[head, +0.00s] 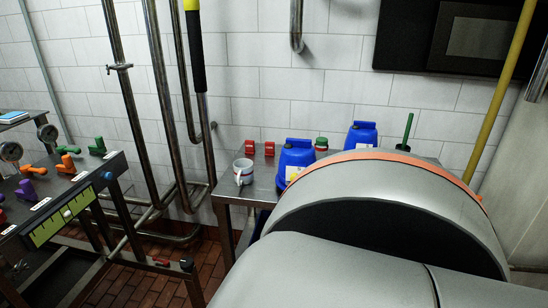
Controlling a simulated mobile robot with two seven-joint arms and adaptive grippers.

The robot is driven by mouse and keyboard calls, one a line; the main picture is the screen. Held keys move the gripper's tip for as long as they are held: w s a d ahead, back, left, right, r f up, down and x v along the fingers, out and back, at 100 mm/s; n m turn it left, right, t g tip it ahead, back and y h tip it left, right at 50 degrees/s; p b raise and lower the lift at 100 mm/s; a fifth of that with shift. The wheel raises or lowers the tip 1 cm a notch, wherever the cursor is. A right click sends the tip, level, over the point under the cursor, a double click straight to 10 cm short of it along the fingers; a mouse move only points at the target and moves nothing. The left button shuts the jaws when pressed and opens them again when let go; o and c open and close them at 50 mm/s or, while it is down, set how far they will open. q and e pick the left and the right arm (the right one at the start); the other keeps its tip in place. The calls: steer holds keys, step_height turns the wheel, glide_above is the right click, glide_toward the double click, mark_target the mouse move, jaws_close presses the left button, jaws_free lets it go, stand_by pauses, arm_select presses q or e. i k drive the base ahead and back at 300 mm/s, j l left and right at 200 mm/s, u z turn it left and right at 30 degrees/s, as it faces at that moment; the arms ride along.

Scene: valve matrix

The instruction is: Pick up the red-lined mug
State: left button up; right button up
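A small white mug (243,172) with red and dark markings stands upright near the left front corner of a metal table (229,190). Its handle faces the front left. Whether it is lined red inside is too small to tell. A large grey link of my own arm fills the lower right of the head view and hides the right part of the table. Neither of my grippers shows in the head view.
Blue containers (295,160) stand right of the mug, with red blocks (269,149) behind it. A valve bench (63,205) with coloured handles stands at the left. Vertical pipes (128,95) run along the tiled wall. Brick-tiled floor (150,290) shows between bench and table.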

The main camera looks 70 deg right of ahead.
mark_target(242, 175)
steer(key=z, duration=1.95)
steer(key=u, duration=2.55)
steer(key=z, duration=2.55)
steer(key=i+l, duration=0.1)
steer(key=l, duration=0.1)
